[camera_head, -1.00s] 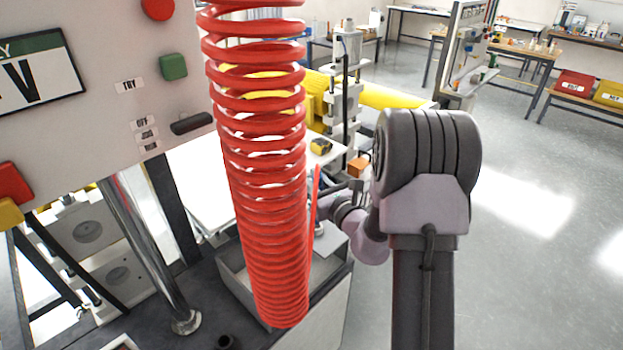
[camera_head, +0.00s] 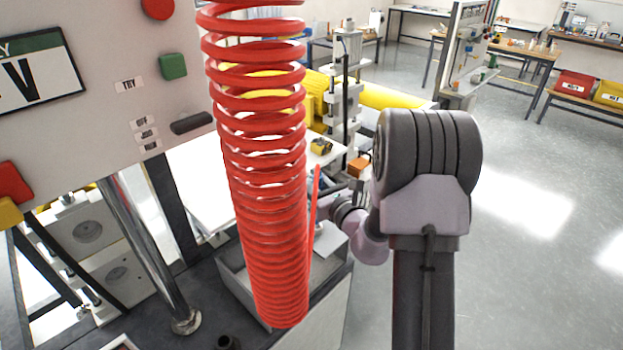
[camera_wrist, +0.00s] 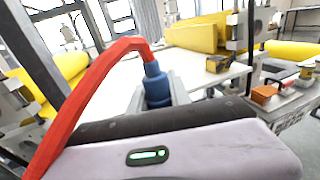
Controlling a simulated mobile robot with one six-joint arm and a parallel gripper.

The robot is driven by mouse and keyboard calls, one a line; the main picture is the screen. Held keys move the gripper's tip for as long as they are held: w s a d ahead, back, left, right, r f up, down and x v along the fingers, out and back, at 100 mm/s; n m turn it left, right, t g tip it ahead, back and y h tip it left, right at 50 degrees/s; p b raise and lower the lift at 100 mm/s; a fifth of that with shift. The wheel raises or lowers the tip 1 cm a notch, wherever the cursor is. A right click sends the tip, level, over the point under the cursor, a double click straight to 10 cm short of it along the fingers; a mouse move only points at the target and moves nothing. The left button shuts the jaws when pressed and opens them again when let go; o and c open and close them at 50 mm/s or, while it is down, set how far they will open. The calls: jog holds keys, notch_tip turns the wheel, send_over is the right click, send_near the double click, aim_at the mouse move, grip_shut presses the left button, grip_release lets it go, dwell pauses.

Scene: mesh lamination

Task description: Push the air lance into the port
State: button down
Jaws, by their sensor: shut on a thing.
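In the wrist view, the air lance (camera_wrist: 156,84) is a blue fitting with a red hose (camera_wrist: 92,76) bending from its top down to the left. My gripper (camera_wrist: 161,98) is shut on the lance, with a grey finger on each side of it. The lance's far tip is hidden in this view. In the head view, a large red coiled hose (camera_head: 262,190) hangs in front and hides most of my gripper and the lance. I cannot make out the port in either view.
A grey open-topped box (camera_head: 334,280) stands below the coil. A panel with a green button (camera_head: 173,66) and a black lever (camera_head: 192,123) is at the left. Yellow rolls (camera_head: 385,96) and an orange block (camera_head: 358,166) lie beyond. The floor at the right is clear.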

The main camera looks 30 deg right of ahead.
jog(key=shift+f, duration=0.15)
jog(key=shift+f+b, duration=0.35)
jog(key=shift+b, duration=0.05)
jog(key=shift+f+b, duration=2.35)
jog(key=shift+f, duration=0.35)
jog(key=c, duration=1.1)
grip_release()
jog(key=s+p, duration=0.1)
jog(key=s, duration=0.4)
jog(key=s+d+p, duration=0.1)
jog(key=s, duration=0.5)
jog(key=s+p, duration=0.1)
jog(key=s, duration=0.5)
jog(key=shift+s+d+r+p, duration=0.1)
jog(key=shift+s+d+p, duration=0.1)
jog(key=shift+s+p, duration=0.1)
jog(key=shift+w, duration=0.1)
